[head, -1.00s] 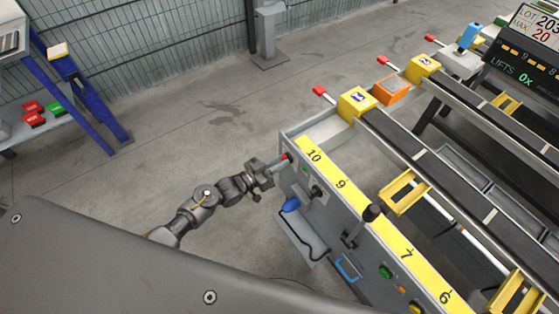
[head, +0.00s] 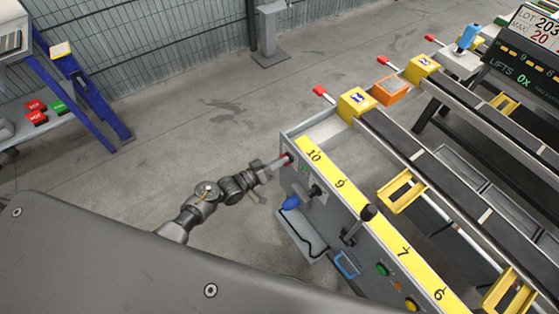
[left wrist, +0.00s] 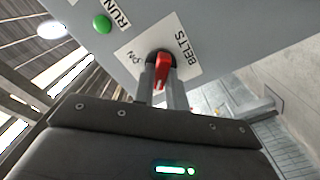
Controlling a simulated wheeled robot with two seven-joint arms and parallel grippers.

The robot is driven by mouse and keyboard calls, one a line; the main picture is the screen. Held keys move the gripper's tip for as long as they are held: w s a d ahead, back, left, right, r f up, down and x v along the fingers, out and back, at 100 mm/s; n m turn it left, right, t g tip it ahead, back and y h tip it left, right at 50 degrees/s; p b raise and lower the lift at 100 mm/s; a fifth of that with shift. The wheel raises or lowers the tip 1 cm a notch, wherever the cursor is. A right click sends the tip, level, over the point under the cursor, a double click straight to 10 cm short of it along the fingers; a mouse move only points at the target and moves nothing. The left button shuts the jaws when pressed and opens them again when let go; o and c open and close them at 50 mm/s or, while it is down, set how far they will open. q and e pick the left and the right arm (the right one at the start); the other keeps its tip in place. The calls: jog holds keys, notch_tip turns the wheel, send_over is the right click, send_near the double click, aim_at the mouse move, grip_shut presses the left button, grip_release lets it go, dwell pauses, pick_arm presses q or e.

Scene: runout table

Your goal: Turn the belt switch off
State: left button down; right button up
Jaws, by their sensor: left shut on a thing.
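The belt switch is a red handle (left wrist: 163,70) on a dark round base, set on a white plate marked BELTS, with ON printed to its left in the left wrist view. In the head view the red switch (head: 287,159) shows only partly at the near left end of the grey panel. My left gripper (head: 279,163) reaches it from the left. In the left wrist view the left gripper (left wrist: 162,84) has a finger on each side of the red handle and is shut on it. Any off mark is not visible. My right gripper is not in view.
A green RUN light (left wrist: 102,24) sits near the switch.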

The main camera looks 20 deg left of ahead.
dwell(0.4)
pick_arm(q)
jog(key=c, duration=1.4)
grip_release()
jog(key=shift+c, duration=0.2)
jog(key=shift+s, duration=0.1)
jog(key=v, duration=1)
jog(key=shift+s+a+b, duration=0.25)
jog(key=shift+a+b, duration=0.05)
jog(key=shift+b, duration=0.15)
